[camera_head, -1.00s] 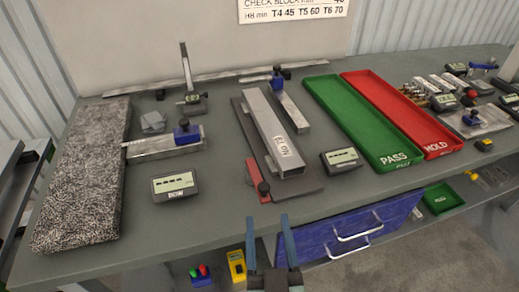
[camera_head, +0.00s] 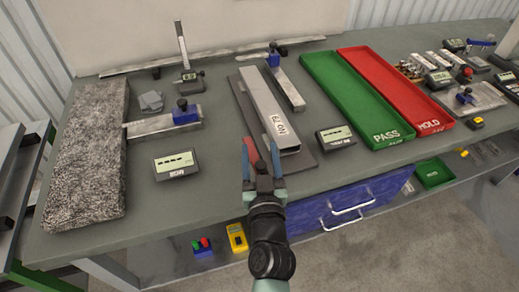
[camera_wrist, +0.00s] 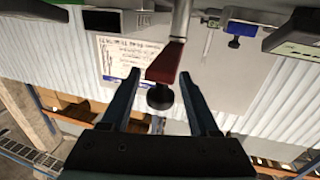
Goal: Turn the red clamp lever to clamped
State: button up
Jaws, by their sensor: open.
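The red clamp lever (camera_head: 251,150) is at the front left corner of a dark base plate (camera_head: 303,161) holding a long metal bar (camera_head: 262,105). My gripper (camera_head: 260,160) is open at the table's front edge, with its fingers by the lever and hiding part of it. In the wrist view the red lever (camera_wrist: 166,62) with its black knob (camera_wrist: 160,97) shows between the two open fingers (camera_wrist: 160,80). I cannot tell whether either finger touches it.
A digital readout (camera_head: 335,138) stands right of the plate, and another (camera_head: 175,164) stands to the left. A green PASS tray (camera_head: 350,95) and a red HOLD tray (camera_head: 395,90) lie to the right. A granite slab (camera_head: 88,155) is at the far left. Blue drawers (camera_head: 345,205) hang below the edge.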

jog(key=shift+w, duration=0.2)
jog(key=shift+c, duration=0.2)
grip_shut()
dwell(1.2)
